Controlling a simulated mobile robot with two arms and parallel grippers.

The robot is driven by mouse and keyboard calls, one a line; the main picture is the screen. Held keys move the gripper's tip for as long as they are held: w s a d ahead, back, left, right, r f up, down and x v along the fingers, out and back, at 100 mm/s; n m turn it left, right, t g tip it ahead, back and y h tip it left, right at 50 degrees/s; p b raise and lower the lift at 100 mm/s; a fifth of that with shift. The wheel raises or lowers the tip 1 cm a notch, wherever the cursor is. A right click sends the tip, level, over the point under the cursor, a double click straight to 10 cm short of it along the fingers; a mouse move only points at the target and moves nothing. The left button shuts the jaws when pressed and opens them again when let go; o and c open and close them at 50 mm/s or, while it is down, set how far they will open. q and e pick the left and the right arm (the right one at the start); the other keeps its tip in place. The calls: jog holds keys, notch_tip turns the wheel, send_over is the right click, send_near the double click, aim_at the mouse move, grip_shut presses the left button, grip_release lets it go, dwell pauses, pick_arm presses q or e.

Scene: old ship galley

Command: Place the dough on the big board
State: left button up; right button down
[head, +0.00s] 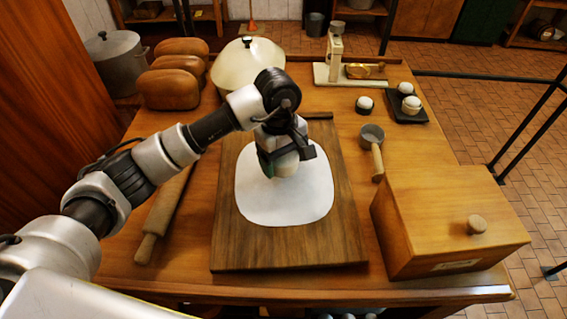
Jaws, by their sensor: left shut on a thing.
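I cannot tell whether the dough touches the sheet. The big board is a dark wooden slab flat in the middle of the table. My right gripper is not in view.
A rolling pin (163,215) lies left of the board. A wooden box (440,215) with a knob and a scoop (372,142) are on the right. Bread loaves (170,88), a cream dome (247,62) and a pot (115,65) stand at the back left.

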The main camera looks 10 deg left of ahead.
pick_arm(q)
notch_tip(320, 180, down, 3)
jog(key=shift+r, duration=0.15)
jog(key=o, duration=1)
jog(key=shift+w+r, duration=0.1)
jog(key=shift+r, duration=0.3)
notch_tip(320, 180, up, 11)
jog(key=a+b, duration=0.1)
jog(key=b, duration=0.1)
jog(key=shift+w, duration=0.45)
jog(key=shift+r, duration=0.1)
